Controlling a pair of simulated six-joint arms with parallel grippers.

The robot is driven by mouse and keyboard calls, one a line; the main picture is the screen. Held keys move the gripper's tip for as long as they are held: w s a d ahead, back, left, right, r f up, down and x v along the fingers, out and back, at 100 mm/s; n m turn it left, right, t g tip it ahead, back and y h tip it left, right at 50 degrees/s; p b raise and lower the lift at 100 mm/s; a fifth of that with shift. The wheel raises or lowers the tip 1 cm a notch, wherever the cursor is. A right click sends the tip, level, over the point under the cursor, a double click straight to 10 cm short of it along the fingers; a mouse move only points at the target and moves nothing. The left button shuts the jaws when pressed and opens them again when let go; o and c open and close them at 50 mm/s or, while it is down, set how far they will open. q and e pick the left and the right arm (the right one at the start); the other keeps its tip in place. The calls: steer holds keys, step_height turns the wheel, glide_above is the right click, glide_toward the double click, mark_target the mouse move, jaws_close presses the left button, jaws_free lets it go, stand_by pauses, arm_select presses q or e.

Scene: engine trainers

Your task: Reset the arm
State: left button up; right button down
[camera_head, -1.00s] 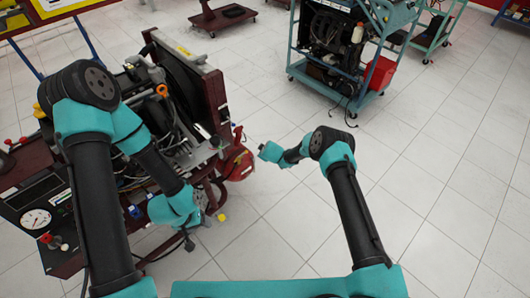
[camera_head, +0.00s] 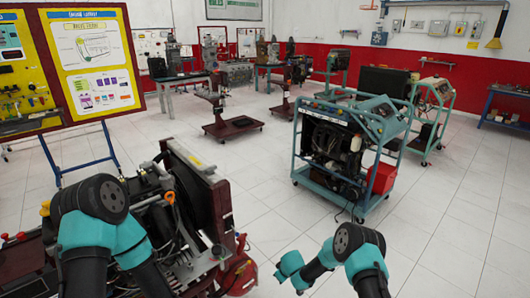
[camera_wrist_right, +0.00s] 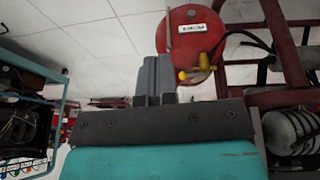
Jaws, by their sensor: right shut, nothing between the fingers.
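My right arm comes in at the bottom of the head view, teal and black, with its wrist (camera_head: 292,266) bent to the left, near a red tank. In the right wrist view my right gripper (camera_wrist_right: 157,66) is shut, with its grey fingers together and nothing between them. The red tank (camera_wrist_right: 190,42) with a white label lies just beyond the fingertips in that view. My left arm's elbow (camera_head: 96,200) shows at the lower left of the head view, in front of the engine trainer (camera_head: 180,215). My left gripper is outside the frame.
A teal wheeled trainer cart (camera_head: 345,140) with a red bin (camera_head: 381,178) stands right of centre. A yellow board (camera_head: 90,60) stands at the left. Dark red stands (camera_head: 232,127) are farther back. Tiled floor (camera_head: 440,235) is clear at the lower right.

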steer(key=s+d+r+m+g, duration=0.1)
steer(key=s+d+r+m, duration=0.2)
steer(key=s, duration=0.9)
steer(key=s+d+r+m+y, duration=0.1)
steer(key=s+d+r+m, duration=0.3)
steer(key=s, duration=0.8)
steer(key=s+d+r+m+g, duration=0.1)
steer(key=s+d+r+m, duration=0.2)
steer(key=s+d+r, duration=0.4)
steer(key=s, duration=0.6)
steer(key=shift+d+r+g+y, duration=0.2)
steer(key=shift+d+g+y, duration=0.1)
steer(key=shift+d, duration=0.1)
